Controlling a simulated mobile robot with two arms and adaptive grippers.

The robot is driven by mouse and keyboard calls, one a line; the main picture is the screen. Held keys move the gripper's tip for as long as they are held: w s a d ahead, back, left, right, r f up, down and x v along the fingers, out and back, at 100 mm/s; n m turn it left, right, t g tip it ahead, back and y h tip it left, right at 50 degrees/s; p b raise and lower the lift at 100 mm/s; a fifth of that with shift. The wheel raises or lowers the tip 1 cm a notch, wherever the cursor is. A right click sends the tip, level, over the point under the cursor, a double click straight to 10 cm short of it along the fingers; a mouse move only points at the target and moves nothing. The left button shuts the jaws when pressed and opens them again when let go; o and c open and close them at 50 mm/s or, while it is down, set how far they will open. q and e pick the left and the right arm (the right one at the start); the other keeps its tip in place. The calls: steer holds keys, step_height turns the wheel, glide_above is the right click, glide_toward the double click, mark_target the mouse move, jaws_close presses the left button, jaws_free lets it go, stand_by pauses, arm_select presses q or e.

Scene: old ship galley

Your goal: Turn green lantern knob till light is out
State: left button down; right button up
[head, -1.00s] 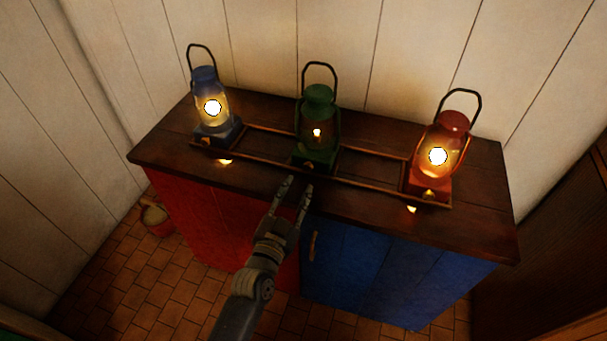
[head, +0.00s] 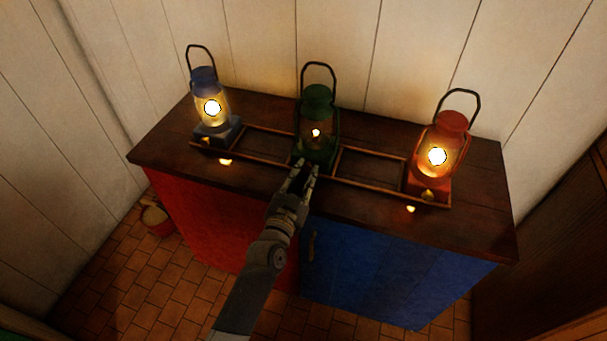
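The green lantern (head: 318,99) stands upright in the middle of the cabinet top, with a small, dim flame (head: 316,132) behind its glass. My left gripper (head: 308,167) is at the front of the green lantern's base. Its two fingers point at the base with a narrow dark gap between them. The green lantern's knob is not visible behind the fingers, so I cannot tell if they touch or grip it. My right gripper is not in view.
A lit blue lantern (head: 206,82) stands to the left and a lit red lantern (head: 452,123) to the right, both much brighter. A thin rail frame (head: 372,182) runs between the lanterns on the dark wooden top (head: 480,213). A plank wall is close behind. A bucket (head: 158,222) stands on the floor at left.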

arm_select(q)
steer(key=shift+n, duration=0.4)
steer(key=shift+n+p, duration=0.35)
steer(key=shift+n, duration=2.25)
steer(key=c, duration=1.7)
jaws_free()
steer(key=shift+o, duration=0.2)
steer(key=shift+s, duration=0.15)
